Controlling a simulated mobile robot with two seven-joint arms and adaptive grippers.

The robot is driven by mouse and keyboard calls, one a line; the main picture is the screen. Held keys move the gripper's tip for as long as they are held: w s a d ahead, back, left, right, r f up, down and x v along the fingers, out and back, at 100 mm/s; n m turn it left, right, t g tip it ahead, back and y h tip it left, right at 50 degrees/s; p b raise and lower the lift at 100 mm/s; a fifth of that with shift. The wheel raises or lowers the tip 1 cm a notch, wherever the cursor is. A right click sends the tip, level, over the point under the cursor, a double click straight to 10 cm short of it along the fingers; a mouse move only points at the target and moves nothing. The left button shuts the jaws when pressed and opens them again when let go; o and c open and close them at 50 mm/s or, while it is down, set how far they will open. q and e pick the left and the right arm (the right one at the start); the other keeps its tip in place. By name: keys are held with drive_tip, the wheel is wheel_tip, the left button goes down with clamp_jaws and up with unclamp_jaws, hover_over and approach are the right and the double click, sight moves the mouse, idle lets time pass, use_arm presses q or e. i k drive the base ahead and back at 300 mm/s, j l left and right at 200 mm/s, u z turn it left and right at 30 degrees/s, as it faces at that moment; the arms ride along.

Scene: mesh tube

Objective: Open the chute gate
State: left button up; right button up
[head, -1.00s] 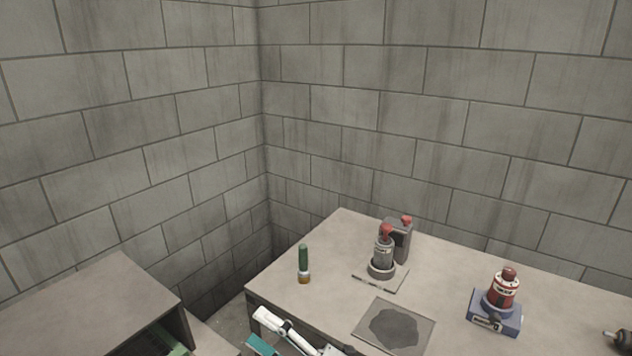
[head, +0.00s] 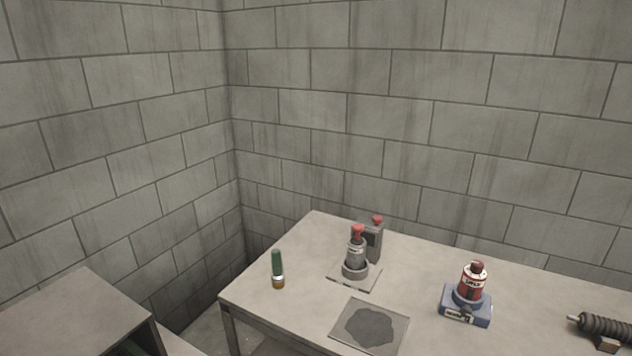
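I cannot make out a chute or a gate in the head view. Neither of my grippers is in view, so I cannot see what they hold.
A table holds a green-handled tool (head: 277,268), a grey red-topped device (head: 356,254) with a grey box (head: 371,239) behind, a dark-patched plate (head: 371,326), a red canister (head: 473,281) on a blue base (head: 466,306) and a black ribbed part (head: 604,327). A cabinet (head: 77,308) stands left.

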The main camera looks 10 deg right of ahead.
sight(375, 223)
drive_tip(key=l+z, duration=0.25)
drive_tip(key=z, duration=0.15)
drive_tip(key=l+z, duration=0.25)
drive_tip(key=z, duration=0.2)
drive_tip(key=l+z, duration=0.25)
drive_tip(key=z, duration=0.15)
